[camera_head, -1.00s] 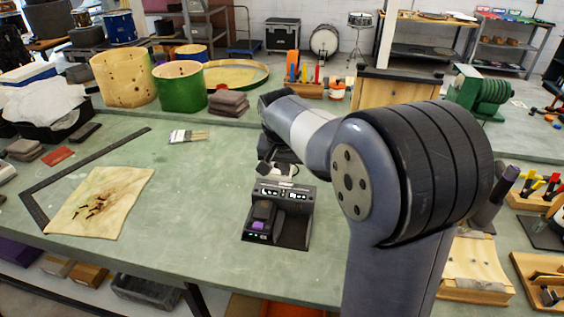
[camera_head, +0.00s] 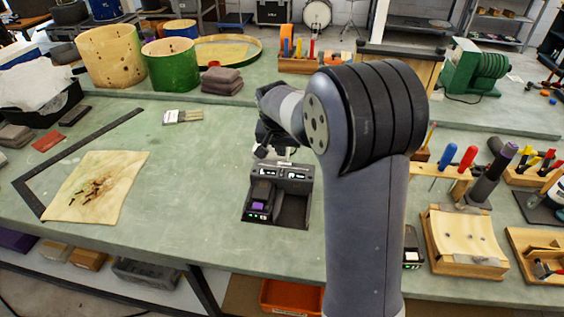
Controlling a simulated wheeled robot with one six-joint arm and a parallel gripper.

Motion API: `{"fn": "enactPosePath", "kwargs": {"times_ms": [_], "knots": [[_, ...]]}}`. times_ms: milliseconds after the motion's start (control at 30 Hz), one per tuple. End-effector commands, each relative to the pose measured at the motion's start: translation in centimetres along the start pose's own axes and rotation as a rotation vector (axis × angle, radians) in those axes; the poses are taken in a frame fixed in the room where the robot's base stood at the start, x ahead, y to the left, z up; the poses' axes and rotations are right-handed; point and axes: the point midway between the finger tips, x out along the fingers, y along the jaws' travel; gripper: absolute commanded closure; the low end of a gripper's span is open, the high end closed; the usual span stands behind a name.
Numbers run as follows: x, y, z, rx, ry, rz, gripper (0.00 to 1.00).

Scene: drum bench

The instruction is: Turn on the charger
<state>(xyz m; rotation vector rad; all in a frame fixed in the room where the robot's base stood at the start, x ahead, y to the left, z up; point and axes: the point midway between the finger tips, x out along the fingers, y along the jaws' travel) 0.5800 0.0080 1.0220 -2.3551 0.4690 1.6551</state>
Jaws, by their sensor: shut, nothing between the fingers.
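The charger (camera_head: 292,211) is a dark grey unit on the green bench, just left of my arm. It has an upright back panel with white markings. A dark battery with a purple patch (camera_head: 262,195) sits in its left bay, and small green and red lights show at its front edge. My gripper (camera_head: 262,152) is behind the charger's back panel, close to its top left. It is shut and empty. My arm hides part of the gripper, and I cannot tell whether the fingers touch the charger.
Drum shells (camera_head: 110,57) stand behind. A wooden tool rack (camera_head: 446,181) and a wooden cradle (camera_head: 463,243) are at right. The bench left of the charger is clear.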

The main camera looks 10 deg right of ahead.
Motion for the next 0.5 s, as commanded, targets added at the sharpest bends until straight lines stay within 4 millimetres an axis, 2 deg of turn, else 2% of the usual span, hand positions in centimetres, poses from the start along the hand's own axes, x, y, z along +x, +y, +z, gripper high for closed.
{"fn": "enactPosePath", "kwargs": {"times_ms": [100, 233, 500], "knots": [[2.5, 0.1, 0.0, 0.000, -0.005, 0.003, 1.00], [4.7, 0.1, 0.3, -0.002, -0.004, 0.003, 1.00], [7.1, 0.1, 0.8, 0.000, 0.000, 0.000, 1.00]]}}
